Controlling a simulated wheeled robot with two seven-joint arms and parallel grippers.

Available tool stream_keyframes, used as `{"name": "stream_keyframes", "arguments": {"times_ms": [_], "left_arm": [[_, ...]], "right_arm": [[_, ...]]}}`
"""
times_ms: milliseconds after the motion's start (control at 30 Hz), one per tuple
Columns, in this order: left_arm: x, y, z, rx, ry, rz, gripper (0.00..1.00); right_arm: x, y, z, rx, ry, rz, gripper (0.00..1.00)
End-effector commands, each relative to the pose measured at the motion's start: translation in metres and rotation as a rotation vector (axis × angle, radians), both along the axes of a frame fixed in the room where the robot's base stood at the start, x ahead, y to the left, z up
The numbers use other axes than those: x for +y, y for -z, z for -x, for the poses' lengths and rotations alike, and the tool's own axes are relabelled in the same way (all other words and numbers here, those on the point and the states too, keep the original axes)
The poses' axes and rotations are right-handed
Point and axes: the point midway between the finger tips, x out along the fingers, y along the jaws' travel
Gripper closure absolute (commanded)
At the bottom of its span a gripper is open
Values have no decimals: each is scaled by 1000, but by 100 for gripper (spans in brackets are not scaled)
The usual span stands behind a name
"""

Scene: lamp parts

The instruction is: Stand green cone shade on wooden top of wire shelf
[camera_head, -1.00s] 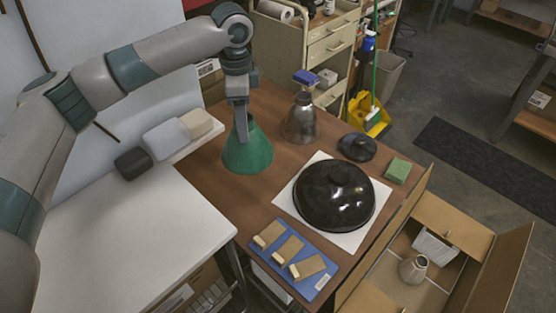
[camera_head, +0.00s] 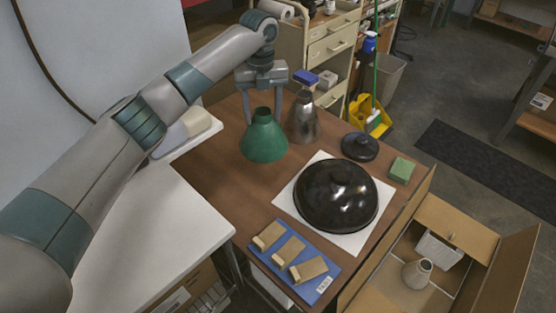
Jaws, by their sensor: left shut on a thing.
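The green cone shade (camera_head: 264,142) is upright, narrow end up, over the brown wooden top (camera_head: 215,180). My left gripper (camera_head: 264,117) comes down from above with one finger on each side of the shade's upper part and is shut on it. I cannot tell whether the shade's rim touches the wood or is slightly above it. My right gripper is out of view.
A metal cone shade (camera_head: 304,122) stands close right of the green one. A black dome (camera_head: 337,195) lies on a white sheet, with a dark round lid (camera_head: 360,147) and green sponge (camera_head: 401,170) beyond. A blue board (camera_head: 322,285) holds wooden blocks. Bare wood lies left of the dome.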

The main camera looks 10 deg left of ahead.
Motion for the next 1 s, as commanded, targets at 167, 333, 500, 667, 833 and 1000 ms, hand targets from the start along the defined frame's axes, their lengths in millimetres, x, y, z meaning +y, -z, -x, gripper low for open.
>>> {"name": "stream_keyframes", "arguments": {"times_ms": [167, 333, 500, 667, 833, 1000], "left_arm": [[-5, 17, -2, 1, 198, 2, 92], [-7, 23, -3, -2, 292, 1, 92], [-7, 24, -3, -2, 309, 1, 92], [-7, 24, -3, -2, 307, 1, 92], [-3, 26, 0, -1, 306, 0, 92], [9, 34, 10, 0, 306, 1, 92]], "right_arm": [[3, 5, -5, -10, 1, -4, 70], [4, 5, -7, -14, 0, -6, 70], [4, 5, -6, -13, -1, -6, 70], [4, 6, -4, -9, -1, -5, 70], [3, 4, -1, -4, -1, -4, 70], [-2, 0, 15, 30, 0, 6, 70]]}}
